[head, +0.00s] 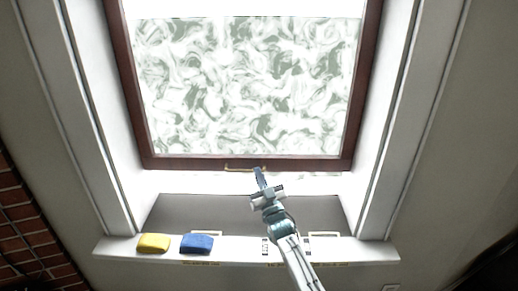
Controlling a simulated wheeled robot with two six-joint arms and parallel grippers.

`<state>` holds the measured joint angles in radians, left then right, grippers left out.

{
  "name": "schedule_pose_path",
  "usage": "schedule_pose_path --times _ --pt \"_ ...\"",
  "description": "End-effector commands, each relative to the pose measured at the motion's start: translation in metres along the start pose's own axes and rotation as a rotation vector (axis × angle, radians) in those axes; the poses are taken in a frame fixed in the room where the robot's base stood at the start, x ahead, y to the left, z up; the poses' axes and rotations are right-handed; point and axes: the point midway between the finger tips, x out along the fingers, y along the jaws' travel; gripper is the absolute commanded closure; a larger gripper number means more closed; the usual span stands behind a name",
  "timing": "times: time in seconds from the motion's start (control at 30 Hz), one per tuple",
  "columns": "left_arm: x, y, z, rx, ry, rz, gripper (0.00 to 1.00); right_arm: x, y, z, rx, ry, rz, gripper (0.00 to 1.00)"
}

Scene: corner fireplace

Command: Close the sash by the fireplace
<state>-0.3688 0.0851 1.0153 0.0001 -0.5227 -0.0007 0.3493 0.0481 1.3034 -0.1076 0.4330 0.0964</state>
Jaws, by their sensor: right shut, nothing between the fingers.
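The sash (245,163) is a dark brown frame around a pane with a swirled white and green pattern. Its bottom rail sits above the sill with a bright strip below it. A brass handle (236,168) is on the bottom rail. My right gripper (260,173) is shut and empty, with its tips at the right end of the handle. I cannot tell whether they touch the handle or the rail. The fingers hide a small part of the rail. My left gripper is not in view.
A white sill (120,247) runs below the window. White jambs (95,120) flank the sash. Red brickwork (25,225) of the fireplace is at the lower left.

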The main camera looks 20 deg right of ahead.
Motion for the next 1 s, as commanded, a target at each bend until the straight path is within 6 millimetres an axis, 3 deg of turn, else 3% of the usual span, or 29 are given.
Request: schedule_pose_path --times 0.1,0.37,0.83,1.0 --pt "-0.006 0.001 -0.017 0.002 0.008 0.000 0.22 -0.008 -0.001 0.015 0.000 -0.012 0.000 1.00" --pt "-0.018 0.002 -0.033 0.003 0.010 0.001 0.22 -0.010 -0.001 0.019 0.000 -0.011 0.000 1.00" --pt "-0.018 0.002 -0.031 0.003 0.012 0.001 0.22 -0.007 0.000 0.015 -0.001 -0.009 0.000 1.00" --pt "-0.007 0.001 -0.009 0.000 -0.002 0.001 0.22 0.002 0.002 0.003 -0.002 -0.005 0.001 1.00"
